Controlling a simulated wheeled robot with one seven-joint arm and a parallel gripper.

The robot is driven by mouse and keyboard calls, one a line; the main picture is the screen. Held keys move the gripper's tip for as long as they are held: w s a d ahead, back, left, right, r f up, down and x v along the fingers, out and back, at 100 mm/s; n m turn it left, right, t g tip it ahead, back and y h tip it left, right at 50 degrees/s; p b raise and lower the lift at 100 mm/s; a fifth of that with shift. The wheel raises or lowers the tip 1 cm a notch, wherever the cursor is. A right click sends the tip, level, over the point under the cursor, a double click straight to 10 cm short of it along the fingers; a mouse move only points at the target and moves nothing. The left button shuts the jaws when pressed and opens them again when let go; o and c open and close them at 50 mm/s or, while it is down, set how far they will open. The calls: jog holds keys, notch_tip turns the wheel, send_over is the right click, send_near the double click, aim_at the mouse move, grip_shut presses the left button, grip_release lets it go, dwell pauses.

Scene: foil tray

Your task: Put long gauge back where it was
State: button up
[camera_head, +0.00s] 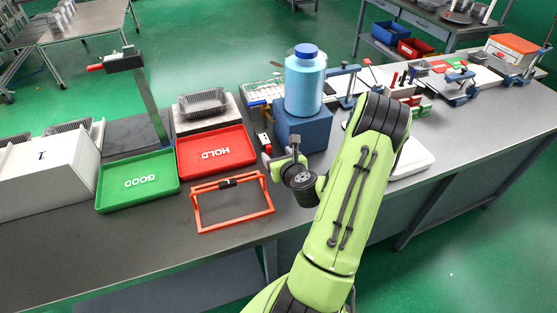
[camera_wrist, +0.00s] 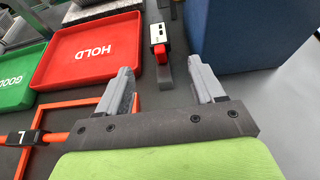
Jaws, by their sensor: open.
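An orange rectangular frame with a black grip, which I take to be the long gauge (camera_head: 205,229), lies flat on the grey bench in front of the red HOLD tray (camera_head: 238,158). In the wrist view the gauge (camera_wrist: 60,137) shows at the lower left, partly out of the picture and partly behind my gripper, with a white L-like mark on its black grip. My gripper (camera_head: 282,152) is right of the gauge and apart from it. In the wrist view my gripper (camera_wrist: 162,76) is open, with nothing between its fingers.
A blue block (camera_head: 305,132) carrying a light-blue bottle (camera_head: 304,85) stands beside my gripper. A small red-and-white device (camera_head: 265,142) stands left of the block. The green GOOD tray (camera_head: 137,181) is at left. Bare bench lies in front of the gauge.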

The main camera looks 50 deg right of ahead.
jog(key=shift+s+a+r, duration=0.25)
jog(key=shift+s, duration=0.15)
jog(key=w+a+r+n+y, duration=0.3)
jog(key=a+n, duration=0.5)
jog(key=w+a+r+n+y, duration=0.2)
jog(key=w+a+n+y, duration=0.15)
jog(key=a+n, duration=0.4)
jog(key=s+a+r+n+g+y, duration=0.1)
jog(key=s+a+r+n+g, duration=0.15)
jog(key=a+n, duration=0.4)
jog(key=s+a+r+n+g+y, duration=0.1)
jog(key=s+a+r+n, duration=0.15)
jog(key=a+n, duration=0.35)
jog(key=s+a+r+n+g+h, duration=0.1)
jog(key=s+r+n, duration=0.2)
jog(key=s+n, duration=0.4)
jog(key=s+a+r+n+g+h, duration=0.1)
jog(key=s+r+n, duration=0.2)
jog(key=s+n, duration=0.3)
jog(key=s, duration=0.3)
jog(key=shift+s+a+r+n+g, duration=0.25)
jog(key=shift+a+r+n+g, duration=0.05)
jog(key=shift+a+n+g, duration=0.1)
